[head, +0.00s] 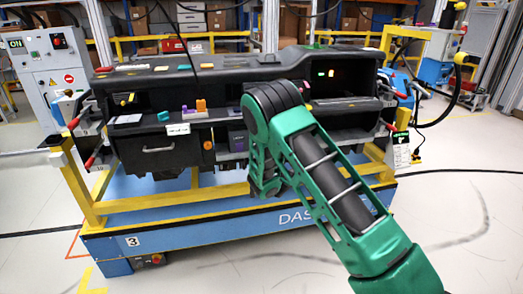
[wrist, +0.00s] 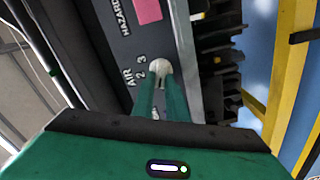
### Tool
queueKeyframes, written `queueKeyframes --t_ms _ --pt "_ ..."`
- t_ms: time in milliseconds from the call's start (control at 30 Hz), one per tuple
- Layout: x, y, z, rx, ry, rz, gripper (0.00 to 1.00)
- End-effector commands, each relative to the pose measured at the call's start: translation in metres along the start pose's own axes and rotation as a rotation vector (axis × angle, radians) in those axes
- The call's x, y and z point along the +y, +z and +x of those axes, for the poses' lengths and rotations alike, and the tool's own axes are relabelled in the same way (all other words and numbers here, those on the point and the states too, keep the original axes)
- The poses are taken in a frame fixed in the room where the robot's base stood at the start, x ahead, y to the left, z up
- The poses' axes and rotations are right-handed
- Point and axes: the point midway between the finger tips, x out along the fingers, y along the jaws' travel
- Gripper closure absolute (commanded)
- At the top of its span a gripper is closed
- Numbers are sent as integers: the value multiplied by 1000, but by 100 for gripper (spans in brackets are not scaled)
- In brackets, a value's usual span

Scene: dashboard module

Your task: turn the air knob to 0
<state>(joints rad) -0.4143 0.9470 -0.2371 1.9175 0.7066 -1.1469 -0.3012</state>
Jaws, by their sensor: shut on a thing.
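The air knob (wrist: 161,67) is a small, pale round knob on the grey panel in the wrist view. The printed word AIR and the numbers 2 and 3 show to its left. My gripper (wrist: 160,88) has its two green fingers closed on either side of the knob. The fingers hide much of the knob and the lower part of its scale, so I cannot tell the setting or see the 0. In the head view my green arm reaches to the black dashboard module (head: 165,84) and hides the knob and the fingertips.
A pink hazard button (wrist: 147,11) sits on the panel above the knob. Dark ribbed parts lie to the panel's right in the wrist view. The dashboard stands on a blue base (head: 190,228) with yellow rails (head: 170,203). Floor in front is clear.

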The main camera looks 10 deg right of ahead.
Motion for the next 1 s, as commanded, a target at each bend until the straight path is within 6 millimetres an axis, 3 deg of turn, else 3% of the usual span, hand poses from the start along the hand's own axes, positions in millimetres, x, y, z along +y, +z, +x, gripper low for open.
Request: queueKeyframes --t_ms 500,1000 --pt "-7 -2 -1 4 -4 -353 100" --pt "-9 -1 -1 4 -6 -428 100"
